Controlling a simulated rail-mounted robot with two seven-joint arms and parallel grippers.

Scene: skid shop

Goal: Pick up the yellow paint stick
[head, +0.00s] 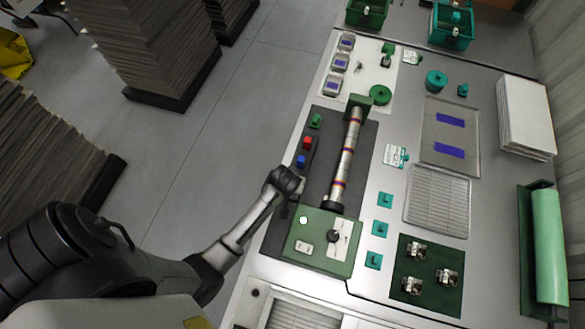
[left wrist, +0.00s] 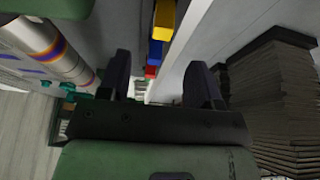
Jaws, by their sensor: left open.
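The yellow paint stick (left wrist: 163,20) shows as a yellow block at the top of the left wrist view, in line with a blue stick (left wrist: 155,50) and a red one (left wrist: 151,72). In the head view I cannot make out the yellow one; my left gripper covers that end of the row. My left gripper (head: 286,181) is at the near end of the row, beside the blue stick (head: 301,161) and red stick (head: 307,142). In the left wrist view its fingers (left wrist: 160,68) are apart, with nothing held between them. My right gripper is out of view.
A banded metal pipe (head: 346,155) lies in a green machine (head: 322,242) just right of the gripper. A small green block (head: 315,121) stands beyond the red stick. Dark sheet stacks (head: 150,45) stand on the floor at left, with open floor between them and the bench.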

